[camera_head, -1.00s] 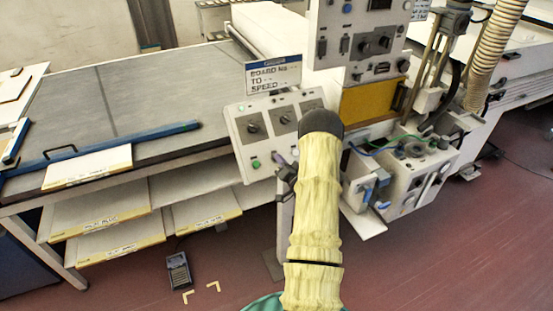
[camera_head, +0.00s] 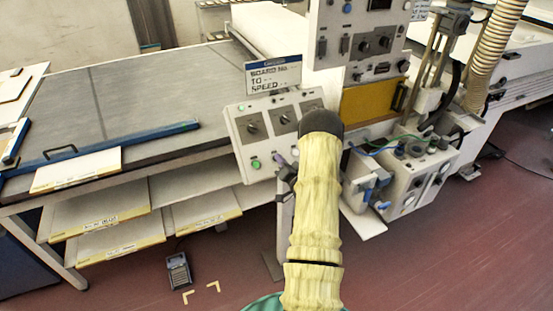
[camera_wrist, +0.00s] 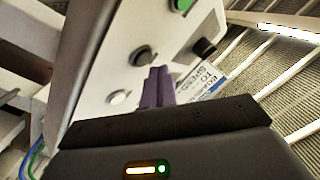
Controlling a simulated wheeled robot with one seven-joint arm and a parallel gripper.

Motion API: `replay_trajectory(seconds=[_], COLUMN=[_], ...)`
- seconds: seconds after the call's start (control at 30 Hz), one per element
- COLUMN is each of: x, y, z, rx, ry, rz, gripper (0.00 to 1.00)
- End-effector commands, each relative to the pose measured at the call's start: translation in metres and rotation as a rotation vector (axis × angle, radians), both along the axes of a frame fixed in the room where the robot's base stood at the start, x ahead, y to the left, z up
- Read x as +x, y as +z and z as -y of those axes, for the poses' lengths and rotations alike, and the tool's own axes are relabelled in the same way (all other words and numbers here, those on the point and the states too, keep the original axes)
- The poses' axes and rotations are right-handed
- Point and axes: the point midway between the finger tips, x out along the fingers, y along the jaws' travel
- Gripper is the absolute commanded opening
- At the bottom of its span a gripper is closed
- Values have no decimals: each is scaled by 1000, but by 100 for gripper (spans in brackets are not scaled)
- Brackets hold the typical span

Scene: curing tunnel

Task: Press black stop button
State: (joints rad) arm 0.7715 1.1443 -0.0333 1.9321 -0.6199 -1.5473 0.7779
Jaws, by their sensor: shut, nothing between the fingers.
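A pale sloped control panel (camera_head: 240,143) stands left of my forearm. It carries a green button (camera_head: 256,164) low on its left and dark rotary knobs above.
A sign (camera_head: 273,75) stands above the panel. An upper control box (camera_head: 330,60) and a yellow panel (camera_head: 370,100) are behind my arm. A machine with blue fittings (camera_head: 405,185) is at the right. A conveyor table (camera_head: 120,100) extends left. A foot pedal (camera_head: 178,270) is on the floor.

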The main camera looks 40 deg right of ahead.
Motion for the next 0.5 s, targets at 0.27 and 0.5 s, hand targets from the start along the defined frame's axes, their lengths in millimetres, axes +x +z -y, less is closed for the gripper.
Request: replay_trajectory(seconds=[0.27, 0.5], x=[1, 6], y=[-3, -7], z=[0, 2], rx=[0, 0], ry=[0, 0], rz=[0, 0], gripper=[0, 0])
